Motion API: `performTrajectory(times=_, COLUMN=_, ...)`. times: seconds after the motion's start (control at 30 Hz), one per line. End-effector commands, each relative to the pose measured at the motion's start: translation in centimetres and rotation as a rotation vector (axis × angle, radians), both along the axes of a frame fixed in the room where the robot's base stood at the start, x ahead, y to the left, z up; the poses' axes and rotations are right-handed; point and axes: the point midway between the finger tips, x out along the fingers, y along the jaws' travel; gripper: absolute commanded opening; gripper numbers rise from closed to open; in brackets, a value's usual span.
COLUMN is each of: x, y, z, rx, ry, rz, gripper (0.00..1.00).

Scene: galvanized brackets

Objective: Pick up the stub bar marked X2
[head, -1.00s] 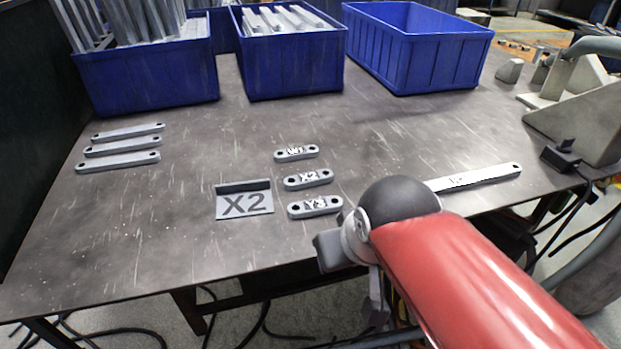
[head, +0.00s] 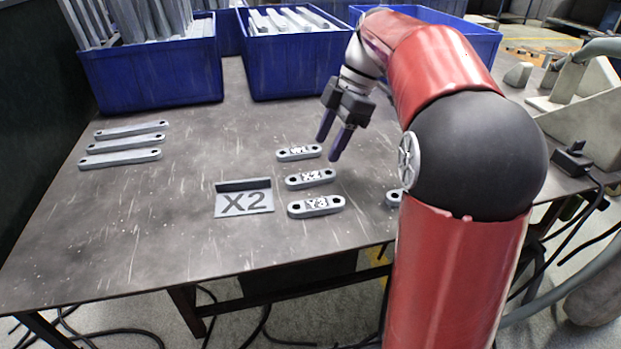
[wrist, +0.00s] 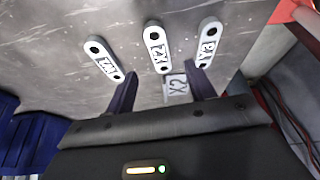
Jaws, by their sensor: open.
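The stub bar marked X2 (head: 293,181) is a short grey bar with a hole at each end. It lies flat as the middle of three short bars in the head view. It also shows between my fingers' directions in the wrist view (wrist: 153,32). My gripper (head: 328,150) is open and empty above the table, near the right ends of the upper two bars. In the wrist view my gripper (wrist: 161,74) has its two dark fingers spread apart, with the X2 bar beyond them.
The bar at the back (head: 284,155) and the Y3 bar (head: 295,209) flank the X2 bar closely. An X2 sign (head: 244,202) stands to the left. Three longer bars (head: 120,160) lie far left. Blue bins (head: 155,77) line the back. My arm mostly hides a bar (head: 394,198).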

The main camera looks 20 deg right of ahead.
Motion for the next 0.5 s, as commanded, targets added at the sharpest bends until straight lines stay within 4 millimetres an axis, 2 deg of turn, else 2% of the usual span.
performTrajectory(times=0.5, x=-0.1, y=2.7, z=-6.1, rx=-0.001, ry=0.000, rz=-0.001, gripper=0.55)
